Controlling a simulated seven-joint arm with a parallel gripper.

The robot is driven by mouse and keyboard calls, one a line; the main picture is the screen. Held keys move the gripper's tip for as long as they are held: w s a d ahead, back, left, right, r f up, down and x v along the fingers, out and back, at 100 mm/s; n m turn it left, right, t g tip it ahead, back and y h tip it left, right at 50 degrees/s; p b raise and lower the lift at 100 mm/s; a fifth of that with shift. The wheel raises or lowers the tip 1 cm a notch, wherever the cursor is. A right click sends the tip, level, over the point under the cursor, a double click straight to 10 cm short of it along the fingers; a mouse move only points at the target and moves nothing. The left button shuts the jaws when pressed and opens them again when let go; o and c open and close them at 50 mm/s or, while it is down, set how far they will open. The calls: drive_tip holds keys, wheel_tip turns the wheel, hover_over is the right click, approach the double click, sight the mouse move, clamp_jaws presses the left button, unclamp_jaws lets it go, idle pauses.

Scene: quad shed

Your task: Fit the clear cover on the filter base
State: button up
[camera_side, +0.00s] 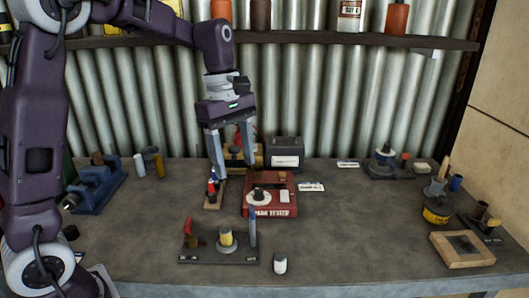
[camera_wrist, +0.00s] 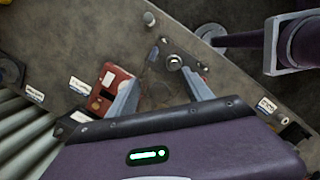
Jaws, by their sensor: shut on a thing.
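My gripper (camera_side: 236,167) is above the bench, left of and behind the red tester, pointing down. Its fingers are well apart and shut on the clear cover, which is see-through and hard to make out; a faint patch shows between the fingertips in the wrist view (camera_wrist: 160,82). The likely filter base is the dark plate (camera_side: 195,259) at the front of the bench, with a pale yellow filter (camera_side: 227,238) standing on its round seat. It also shows ahead of the fingers in the wrist view (camera_wrist: 175,62). The cover is apart from it.
Upright parts (camera_side: 253,228) stand on the plate near the filter. A small white jar (camera_side: 280,264) stands just right. A blue vise (camera_side: 95,188) is at left. Bare bench (camera_side: 350,225) lies right.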

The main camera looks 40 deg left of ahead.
sight(220, 189)
drive_tip(key=s, duration=0.3)
drive_tip(key=shift+s+a+f, duration=0.2)
drive_tip(key=shift+s+a, duration=0.05)
drive_tip(key=shift+a, duration=0.1)
wheel_tip(220, 189, down, 4)
drive_tip(key=shift+f, duration=2.5)
drive_tip(key=shift+f, duration=0.15)
drive_tip(key=shift+f, duration=1.25)
drive_tip(key=shift+f, duration=1.65)
drive_tip(key=o, duration=1.8)
drive_tip(key=shift+r, duration=3.5)
